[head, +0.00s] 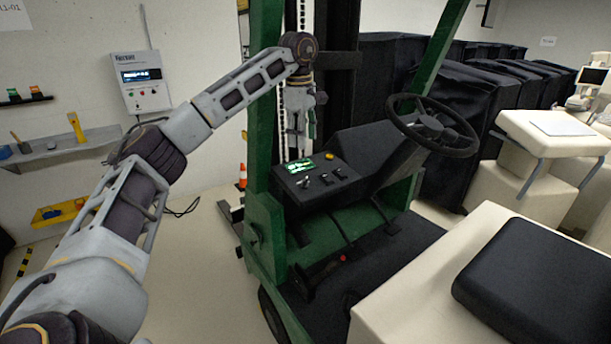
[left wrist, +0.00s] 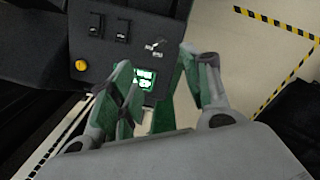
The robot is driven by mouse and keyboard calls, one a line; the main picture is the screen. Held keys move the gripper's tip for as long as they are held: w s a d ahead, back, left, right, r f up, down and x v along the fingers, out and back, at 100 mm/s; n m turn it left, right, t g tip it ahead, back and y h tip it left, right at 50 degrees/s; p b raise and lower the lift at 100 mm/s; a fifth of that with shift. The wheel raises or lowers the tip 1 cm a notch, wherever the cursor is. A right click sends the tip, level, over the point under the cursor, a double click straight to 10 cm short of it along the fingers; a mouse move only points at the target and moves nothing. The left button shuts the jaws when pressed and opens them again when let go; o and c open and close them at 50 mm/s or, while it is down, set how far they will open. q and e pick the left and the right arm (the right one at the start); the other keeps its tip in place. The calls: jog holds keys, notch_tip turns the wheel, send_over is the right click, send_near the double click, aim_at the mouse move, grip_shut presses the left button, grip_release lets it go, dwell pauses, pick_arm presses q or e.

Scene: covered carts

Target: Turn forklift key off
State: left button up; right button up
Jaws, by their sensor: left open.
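The forklift's dark control panel (head: 318,190) carries a small silver key (head: 304,182) at its front left, below a lit green screen (head: 300,166). My left gripper (head: 302,146) points down above the panel's back left, behind the key. In the left wrist view, the key (left wrist: 155,45) shows beyond the tips of the open left gripper (left wrist: 157,64), with nothing held. The green-padded fingers are spread on either side of the lit screen (left wrist: 145,78). The key looks apart from both fingers. Its exact angle is too small to tell. My right gripper is out of view.
A yellow button (head: 329,156) and black rocker switches (head: 341,172) sit beside the key. The steering wheel (head: 433,125) is to the right. A green post (head: 262,130) stands left of the panel. The black seat (head: 540,285) is at the lower right.

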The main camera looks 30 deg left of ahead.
aim_at(305, 182)
pick_arm(q)
jog(key=f, duration=0.4)
jog(key=w+f+p, duration=0.1)
jog(key=f, duration=0.9)
jog(key=shift+w+a+p, duration=0.1)
jog(key=shift+w+p, duration=0.15)
jog(key=shift+p, duration=0.15)
jog(key=shift+r, duration=0.1)
jog(key=c, duration=1)
jog(key=shift+c, duration=0.2)
